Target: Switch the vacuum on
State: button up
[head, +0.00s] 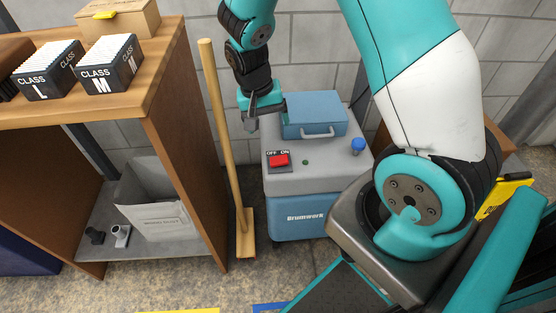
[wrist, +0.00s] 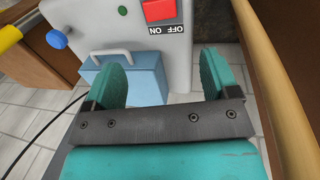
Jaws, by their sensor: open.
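The vacuum (head: 298,217) stands on the floor, grey on top and blue below, with a "Drumwork" label. Its red switch (head: 279,160) sits on the top by an OFF/ON label; it also shows at the top of the wrist view (wrist: 159,10). The red rocker lies nearer the OFF side in the head view, though its tilt is too small to tell. A small green indicator (head: 305,162) is right of the switch. My gripper (head: 250,124) is open and empty, above and behind the switch, to its left, apart from it. Its two teal fingers show spread in the wrist view (wrist: 162,80).
A blue box with a handle (head: 313,116) and a blue knob (head: 358,146) are on the vacuum's top. A wooden broom (head: 221,130) leans just left of the vacuum, close to my gripper. A wooden shelf (head: 185,135) with filter boxes stands further left.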

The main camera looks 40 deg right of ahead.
aim_at(279, 159)
jog(key=f+b, duration=0.1)
jog(key=f, duration=0.3)
jog(key=s+d+f, duration=0.1)
jog(key=f, duration=0.4)
jog(key=d+f+b, duration=0.1)
jog(key=f, duration=0.3)
jog(key=shift+s+f+b, duration=0.15)
jog(key=shift+s+b, duration=0.1)
jog(key=shift+b, duration=0.1)
